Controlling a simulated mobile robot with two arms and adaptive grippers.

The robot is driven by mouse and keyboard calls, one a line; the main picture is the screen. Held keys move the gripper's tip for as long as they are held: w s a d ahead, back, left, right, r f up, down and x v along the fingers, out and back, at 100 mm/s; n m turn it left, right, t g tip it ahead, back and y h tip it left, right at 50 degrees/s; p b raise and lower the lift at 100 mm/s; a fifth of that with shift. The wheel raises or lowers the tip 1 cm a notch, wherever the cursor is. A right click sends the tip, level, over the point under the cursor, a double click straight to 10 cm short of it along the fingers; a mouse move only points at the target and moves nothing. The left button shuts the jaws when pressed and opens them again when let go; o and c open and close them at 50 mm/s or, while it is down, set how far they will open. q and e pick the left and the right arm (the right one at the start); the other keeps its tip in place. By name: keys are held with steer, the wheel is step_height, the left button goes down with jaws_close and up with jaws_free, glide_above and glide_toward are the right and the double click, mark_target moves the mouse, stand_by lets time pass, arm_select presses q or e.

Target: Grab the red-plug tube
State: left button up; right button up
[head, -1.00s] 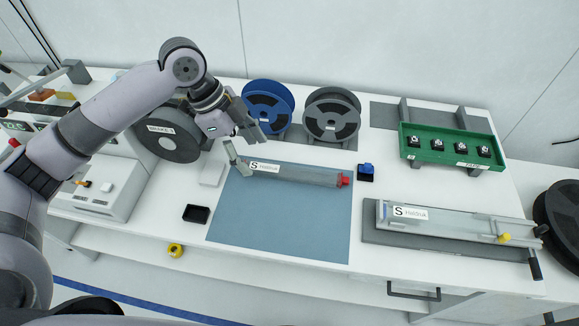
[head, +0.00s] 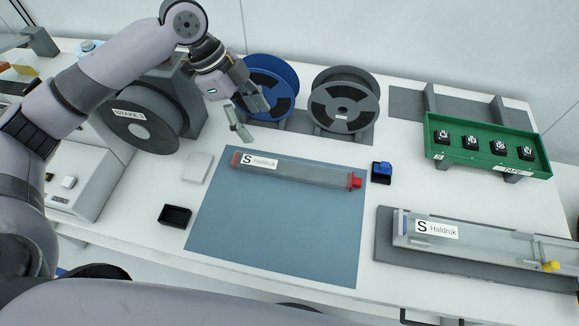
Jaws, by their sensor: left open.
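The red-plug tube (head: 310,174) is a long grey see-through tube lying on the blue mat (head: 270,240). It has a red plug at its right end, red at its left end, and a white label reading "S Haldruk". My left gripper (head: 251,119) is open and empty, behind and above the tube's left part, apart from it. My right gripper is not in view.
A second labelled tube (head: 480,241) with a yellow knob lies in a grey fixture at right. Blue (head: 268,88) and grey (head: 342,105) spools stand behind. A green tray (head: 487,163), a small black tray (head: 175,215) and a blue-topped block (head: 381,171) surround the mat.

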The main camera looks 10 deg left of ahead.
arm_select(q)
steer(key=p, duration=0.2)
glide_above(288, 167)
steer(key=a, duration=0.3)
steer(key=f, duration=1)
steer(key=shift+s+a+f, duration=0.1)
steer(key=shift+s+f, duration=0.05)
steer(key=shift+s, duration=0.1)
steer(key=p+x, duration=0.1)
steer(key=x, duration=0.1)
steer(key=p+x, duration=0.1)
steer(key=x, duration=0.1)
steer(key=shift+w+d+f, duration=0.2)
steer(key=shift+w+d, duration=0.05)
steer(key=shift+d, duration=0.25)
steer(key=shift+d+f, duration=0.1)
steer(key=shift+f, duration=0.2)
steer(key=shift+c, duration=0.2)
steer(key=c, duration=1.2)
